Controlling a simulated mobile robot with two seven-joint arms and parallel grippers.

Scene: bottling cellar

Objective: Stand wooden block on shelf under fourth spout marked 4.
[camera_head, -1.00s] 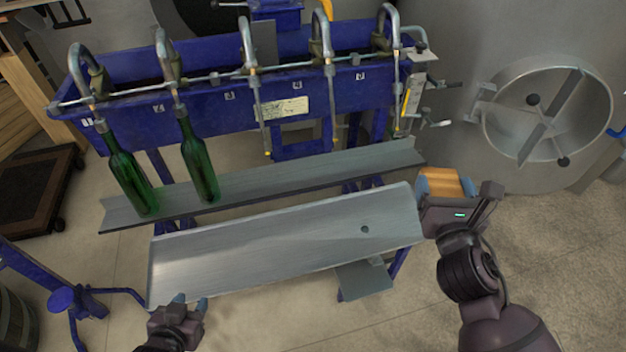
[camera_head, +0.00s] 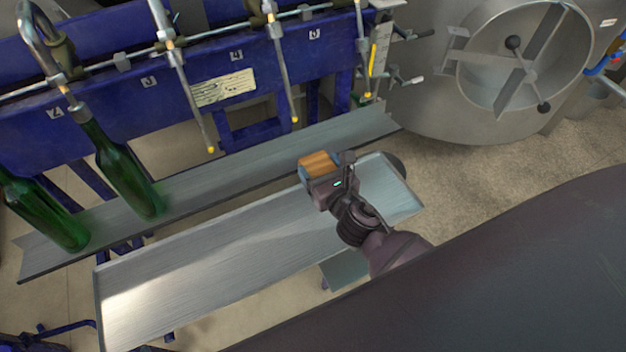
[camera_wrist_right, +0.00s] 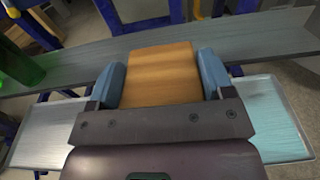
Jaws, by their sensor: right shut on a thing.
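The wooden block (camera_head: 319,163) is orange-brown and held between the blue fingertips of my right gripper (camera_head: 321,172). In the right wrist view the block (camera_wrist_right: 162,72) fills the space between both fingers (camera_wrist_right: 159,80). The shelf (camera_head: 240,161) is the long grey ledge below the spouts. The fourth spout (camera_head: 284,72) hangs over it, right of its mark 4 (camera_head: 236,56), with a yellow tip. The block appears above the gap between the shelf and the front tray, below and slightly right of that spout. My left gripper is out of view.
Two green bottles (camera_head: 122,170) stand on the shelf at the left, one under the second spout. A sloped metal tray (camera_head: 190,270) lies in front of the shelf. A steel tank with a round hatch (camera_head: 525,60) stands at the right. The shelf under spouts three to five looks bare.

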